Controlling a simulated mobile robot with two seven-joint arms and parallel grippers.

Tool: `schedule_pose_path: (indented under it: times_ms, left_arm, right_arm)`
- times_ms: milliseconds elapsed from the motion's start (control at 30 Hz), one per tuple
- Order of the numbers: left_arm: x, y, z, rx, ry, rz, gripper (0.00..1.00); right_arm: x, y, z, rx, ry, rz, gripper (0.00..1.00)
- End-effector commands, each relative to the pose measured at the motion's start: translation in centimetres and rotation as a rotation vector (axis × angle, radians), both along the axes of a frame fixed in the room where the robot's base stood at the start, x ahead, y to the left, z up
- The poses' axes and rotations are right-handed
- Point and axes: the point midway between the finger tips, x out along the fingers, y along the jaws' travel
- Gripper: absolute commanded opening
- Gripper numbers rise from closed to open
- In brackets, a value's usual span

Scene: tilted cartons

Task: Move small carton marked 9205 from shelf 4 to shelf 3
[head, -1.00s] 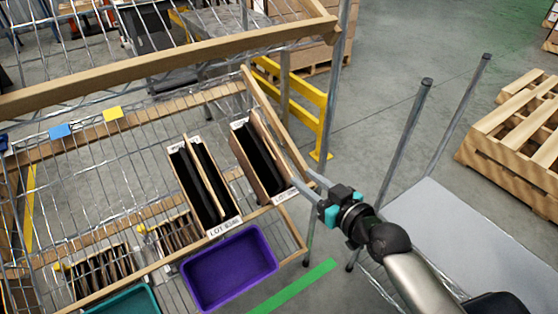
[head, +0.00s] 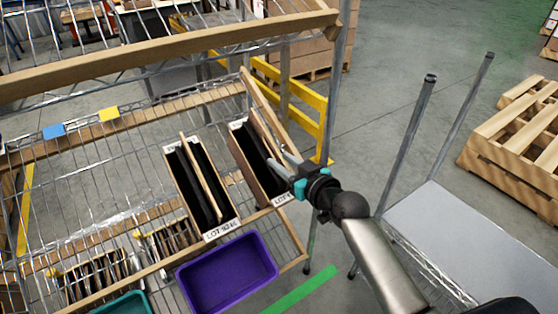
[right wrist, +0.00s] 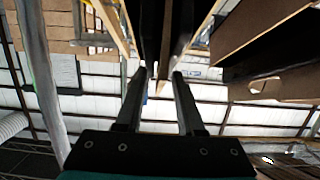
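Two narrow brown cartons with dark insides sit tilted on the wire shelf in the head view. The left carton (head: 200,186) has a front label reading LOT and a number too small to be sure of. The right carton (head: 256,165) has its label partly hidden by my right gripper (head: 281,162), so I cannot confirm 9205. That gripper is at this carton's right front side. In the right wrist view its fingers (right wrist: 162,76) are apart, with a dark and brown carton part just beyond and between the tips; contact is unclear. My left gripper is not in view.
A purple bin (head: 228,272) and a teal bin (head: 125,304) are at the lower front. A wooden beam (head: 170,50) crosses above the shelf. Metal posts (head: 408,140) and a grey platform (head: 450,235) stand right of my arm. Blue and yellow tags mark the shelf's back beam.

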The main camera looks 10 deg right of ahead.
Motion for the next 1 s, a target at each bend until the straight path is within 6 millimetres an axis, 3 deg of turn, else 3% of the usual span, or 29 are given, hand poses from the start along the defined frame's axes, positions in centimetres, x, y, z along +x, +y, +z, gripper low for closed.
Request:
schedule_pose_path:
  times_ms: [300, 1000]
  left_arm:
    - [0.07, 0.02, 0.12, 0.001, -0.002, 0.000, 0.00]
    - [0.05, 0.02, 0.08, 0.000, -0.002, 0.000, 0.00]
  right_arm:
    - [0.17, 0.07, -0.06, 0.001, 0.000, 0.000, 0.38]
    - [0.14, 0.06, -0.06, 0.001, 0.001, 0.000, 0.00]
